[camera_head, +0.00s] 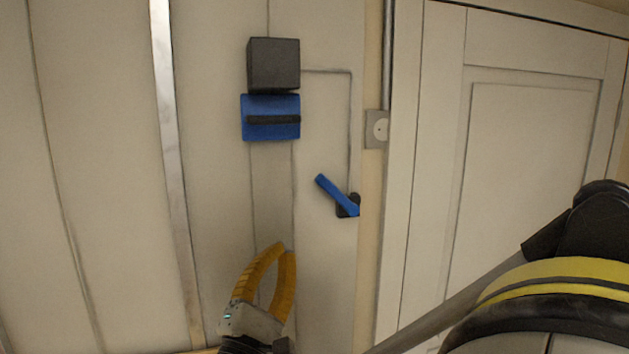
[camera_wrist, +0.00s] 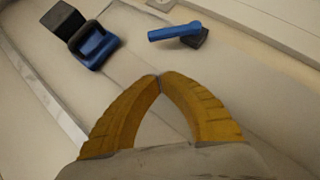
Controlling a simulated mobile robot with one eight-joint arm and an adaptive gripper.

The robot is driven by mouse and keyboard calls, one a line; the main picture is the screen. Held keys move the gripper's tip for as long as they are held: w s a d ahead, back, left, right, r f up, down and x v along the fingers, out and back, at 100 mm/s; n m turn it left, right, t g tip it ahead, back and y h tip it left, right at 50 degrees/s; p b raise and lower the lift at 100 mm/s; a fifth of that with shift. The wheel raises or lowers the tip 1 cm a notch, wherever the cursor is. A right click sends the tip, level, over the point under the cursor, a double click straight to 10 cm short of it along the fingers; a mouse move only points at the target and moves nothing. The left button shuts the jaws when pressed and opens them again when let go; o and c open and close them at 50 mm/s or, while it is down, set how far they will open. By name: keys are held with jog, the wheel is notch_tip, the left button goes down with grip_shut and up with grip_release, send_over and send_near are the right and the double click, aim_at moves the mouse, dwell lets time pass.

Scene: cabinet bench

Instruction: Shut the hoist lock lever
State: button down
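A blue lever (camera_head: 335,192) sits on a dark pivot block (camera_head: 348,206) on the pale panel, right of the picture's middle. It slants from upper left to lower right. In the wrist view the lever (camera_wrist: 175,31) lies above the fingertips, with its dark block (camera_wrist: 195,38) at its right end. No label shows, so I cannot tell whether this is the hoist lock lever. My gripper (camera_head: 284,250) is below and left of the lever, apart from it. Its yellow fingers meet at the tips in the wrist view (camera_wrist: 160,77), with nothing between them.
A dark box (camera_head: 273,64) with a blue handled part (camera_head: 270,118) below it is mounted up and left of the lever. A metal strip (camera_head: 172,150) runs down the left. A wall socket (camera_head: 377,129) and a white cabinet door (camera_head: 530,170) are at right.

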aim_at(337, 194)
jog(key=shift+s, duration=0.2)
jog(key=p+x, duration=0.2)
jog(key=x, duration=0.8)
jog(key=shift+w+d+r, duration=0.25)
jog(key=shift+w+d+r+p, duration=0.15)
jog(key=shift+d+r+p, duration=0.35)
jog(key=shift+d+r, duration=0.7)
jog(key=shift+w, duration=0.15)
jog(key=shift+r, duration=0.1)
jog(key=shift+r+m+g+h+p, duration=0.2)
jog(key=shift+m+g+h+p, duration=0.15)
jog(key=shift+m, duration=0.15)
